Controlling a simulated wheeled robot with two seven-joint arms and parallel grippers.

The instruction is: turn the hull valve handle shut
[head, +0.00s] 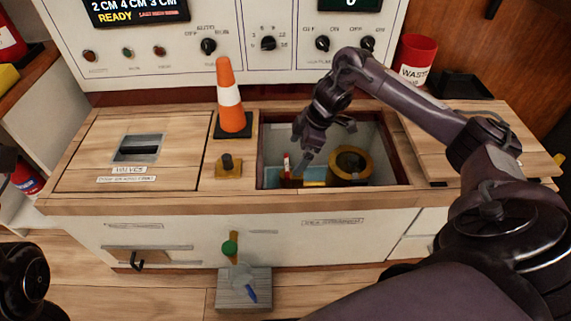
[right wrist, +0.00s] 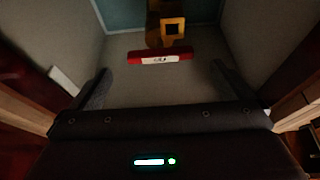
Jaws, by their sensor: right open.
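The hull valve handle appears to be the red bar with a white label (right wrist: 160,57) in the right wrist view, lying across a brass-coloured valve body (right wrist: 168,28) with a square opening. In the head view the red and white handle (head: 286,164) stands inside the open hatch (head: 388,185), at its left side. My right gripper (head: 310,148) reaches down into the hatch from the right, above and beside the handle. In the wrist view its open fingers (right wrist: 160,72) are spread wider than the bar, which lies ahead between them, apparently not touched. My left gripper is not in view.
A yellow ring-shaped object (head: 350,164) sits in the hatch right of the valve. An orange cone (head: 230,97) stands left of the opening near a small brass fitting (head: 229,166). A lifted wooden cover (head: 485,150) and red waste bin (head: 415,60) are at the right.

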